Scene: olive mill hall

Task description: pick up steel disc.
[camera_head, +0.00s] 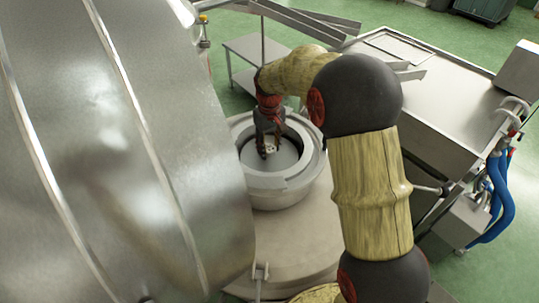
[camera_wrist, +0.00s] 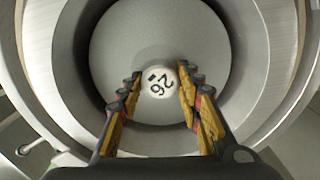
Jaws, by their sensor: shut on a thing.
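The steel disc (camera_head: 287,155) is round, flat and grey, inside the round steel bowl (camera_head: 300,187). In the wrist view the disc (camera_wrist: 165,30) fills most of the bowl's opening. A small pale knob (camera_wrist: 159,84) with dark digits, seemingly 26, stands at its middle. My gripper (camera_head: 268,149) reaches down into the bowl from above. In the wrist view the fingers of my gripper (camera_wrist: 159,78) are on both sides of the knob, shut on it. Whether the disc is clear of the bowl's floor cannot be told.
A large steel drum (camera_head: 110,140) fills the left side, close to the bowl. A steel tank with a flat lid (camera_head: 455,85) stands at right, with blue hoses (camera_head: 497,195). A small steel table (camera_head: 255,50) is behind. Green floor shows between them.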

